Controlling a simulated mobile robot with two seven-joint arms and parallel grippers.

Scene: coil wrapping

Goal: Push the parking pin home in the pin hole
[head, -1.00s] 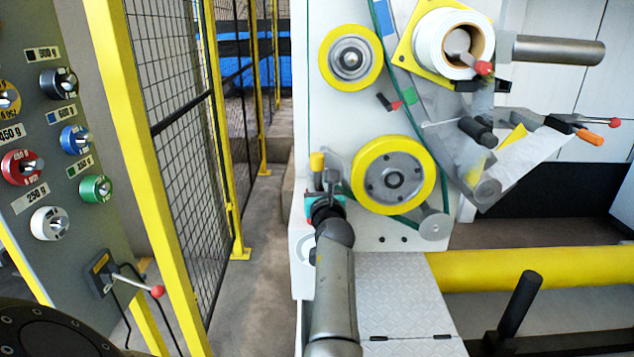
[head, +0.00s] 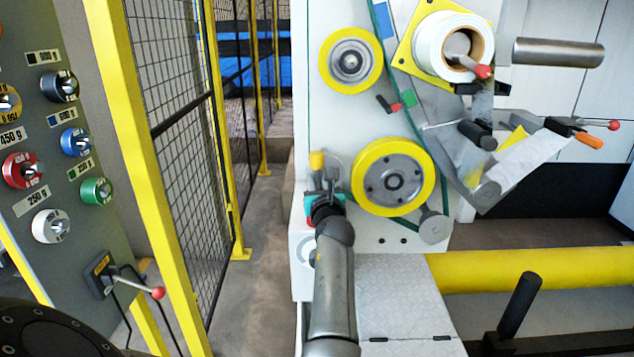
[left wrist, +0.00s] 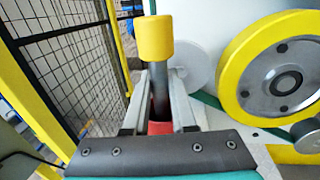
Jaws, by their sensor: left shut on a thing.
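The parking pin shows in the head view as a yellow cap (head: 316,160) at the left edge of the white machine panel. In the left wrist view, its yellow cap (left wrist: 155,38) stands on a dark shaft between my two grey fingers. My left gripper (head: 323,186) is shut on the pin below the cap; it also shows in the left wrist view (left wrist: 159,105). A red piece sits low between the fingers. The pin hole is hidden, so I cannot tell how deep the pin sits. My right gripper is not in view.
A large yellow-rimmed wheel (head: 393,176) is close to the right of my left gripper. A smaller yellow wheel (head: 350,60) is above. A yellow-framed mesh fence (head: 180,110) stands to the left, beyond a panel of coloured knobs (head: 75,140).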

